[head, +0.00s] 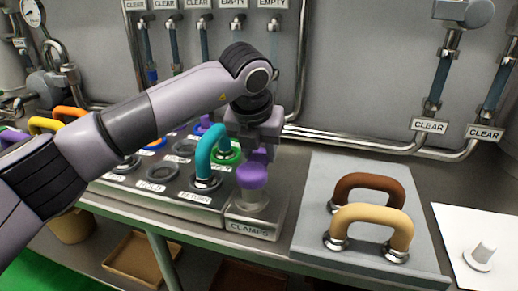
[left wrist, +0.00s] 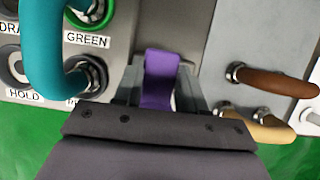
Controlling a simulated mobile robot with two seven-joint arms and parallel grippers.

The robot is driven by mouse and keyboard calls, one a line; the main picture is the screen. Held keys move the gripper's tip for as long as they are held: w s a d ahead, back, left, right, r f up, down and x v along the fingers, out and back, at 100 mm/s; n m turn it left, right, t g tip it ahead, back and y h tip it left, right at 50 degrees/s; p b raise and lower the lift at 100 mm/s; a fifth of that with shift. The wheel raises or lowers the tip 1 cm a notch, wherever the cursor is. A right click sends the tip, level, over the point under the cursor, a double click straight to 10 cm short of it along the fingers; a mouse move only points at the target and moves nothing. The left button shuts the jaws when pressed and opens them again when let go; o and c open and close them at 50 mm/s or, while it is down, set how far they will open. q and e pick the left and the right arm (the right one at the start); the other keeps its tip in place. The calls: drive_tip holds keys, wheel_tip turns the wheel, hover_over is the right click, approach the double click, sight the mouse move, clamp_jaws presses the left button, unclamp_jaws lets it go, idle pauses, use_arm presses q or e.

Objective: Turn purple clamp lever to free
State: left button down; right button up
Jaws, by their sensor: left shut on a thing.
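The purple clamp lever (head: 252,176) stands on a metal base with a plate lettered CLAMPS. In the left wrist view the purple lever (left wrist: 159,80) runs up between the fingers. My left gripper (head: 258,150) comes down from above and is shut on the lever; its fingers (left wrist: 160,92) show on both sides of the purple part. The lever's lower end is hidden by the gripper body in the left wrist view. I cannot read a "free" mark on the base. My right gripper is not in view.
A teal handle (head: 206,155) stands close left of the lever, on a panel of ringed sockets (head: 150,190). A grey block (head: 330,170) with brown (head: 368,182) and tan (head: 372,215) handles stands to the right. A white sheet (head: 455,225) with a small peg lies farther right.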

sight(255, 163)
use_arm(q)
drive_tip(key=shift+w+a, duration=0.1)
drive_tip(key=c, duration=0.6)
unclamp_jaws()
drive_tip(key=shift+c, duration=0.2)
drive_tip(key=shift+r, duration=0.1)
drive_tip(key=shift+v, duration=3.55)
drive_tip(key=shift+s, duration=0.25)
